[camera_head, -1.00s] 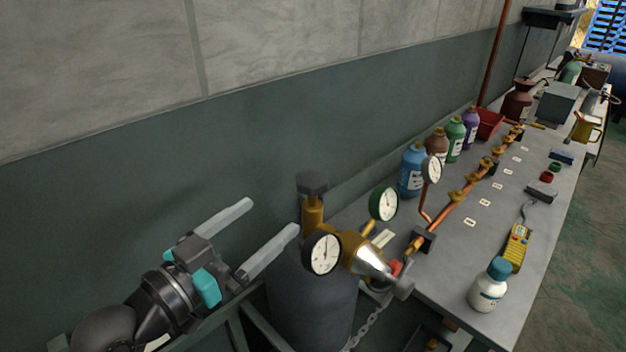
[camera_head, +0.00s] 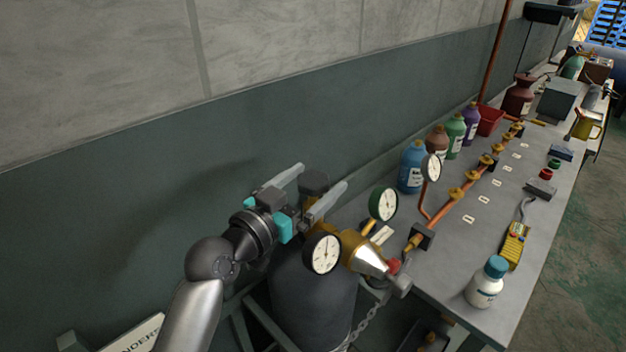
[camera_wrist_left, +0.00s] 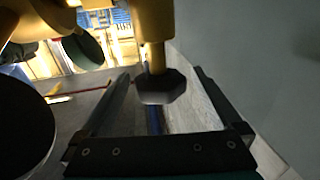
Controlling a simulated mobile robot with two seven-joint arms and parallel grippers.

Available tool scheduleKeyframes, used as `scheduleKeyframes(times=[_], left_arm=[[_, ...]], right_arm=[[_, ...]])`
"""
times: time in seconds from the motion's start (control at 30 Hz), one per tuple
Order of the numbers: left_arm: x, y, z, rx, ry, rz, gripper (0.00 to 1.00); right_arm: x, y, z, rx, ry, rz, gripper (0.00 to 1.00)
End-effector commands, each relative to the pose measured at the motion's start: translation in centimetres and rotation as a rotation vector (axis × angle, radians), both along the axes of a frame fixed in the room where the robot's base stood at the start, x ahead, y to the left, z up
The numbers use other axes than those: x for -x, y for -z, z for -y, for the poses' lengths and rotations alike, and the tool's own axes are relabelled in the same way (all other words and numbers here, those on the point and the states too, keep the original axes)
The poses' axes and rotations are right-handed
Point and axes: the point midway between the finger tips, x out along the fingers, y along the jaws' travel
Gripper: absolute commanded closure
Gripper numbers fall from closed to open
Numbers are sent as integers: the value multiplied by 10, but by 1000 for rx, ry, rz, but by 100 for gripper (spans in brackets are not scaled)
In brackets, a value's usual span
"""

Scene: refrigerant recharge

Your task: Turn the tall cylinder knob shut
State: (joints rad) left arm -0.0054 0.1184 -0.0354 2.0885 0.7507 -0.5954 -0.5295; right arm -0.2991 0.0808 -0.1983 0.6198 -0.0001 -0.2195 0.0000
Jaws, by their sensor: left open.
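The tall cylinder (camera_head: 312,298) is dark grey and stands at the left end of the bench, with a brass valve and gauges on top. Its dark faceted knob (camera_head: 314,182) sits at the top of the valve stem. My left gripper (camera_head: 322,178) is open, with one finger on each side of the knob in the head view. In the left wrist view the knob (camera_wrist_left: 160,87) shows between the two spread fingers, apart from both. The knob's lower stem is partly hidden by a finger in the head view. My right gripper is not in view.
Two round gauges, one black-rimmed (camera_head: 323,254) and one green-rimmed (camera_head: 383,204), stand close to the gripper. The wall (camera_head: 150,190) is just behind. The bench (camera_head: 455,270) holds a copper pipe with valves, several bottles and a yellow meter (camera_head: 514,246).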

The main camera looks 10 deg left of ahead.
Motion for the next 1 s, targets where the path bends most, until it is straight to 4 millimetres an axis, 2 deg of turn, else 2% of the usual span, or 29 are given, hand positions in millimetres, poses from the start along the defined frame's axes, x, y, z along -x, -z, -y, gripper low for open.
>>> scheduleKeyframes(times=[0.27, 1.0], left_arm=[[-1, 0, 1, 0, 0, 0, 1], [-1, 0, 0, 0, 0, 0, 83]], right_arm=[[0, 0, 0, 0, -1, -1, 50], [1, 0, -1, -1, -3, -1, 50]])
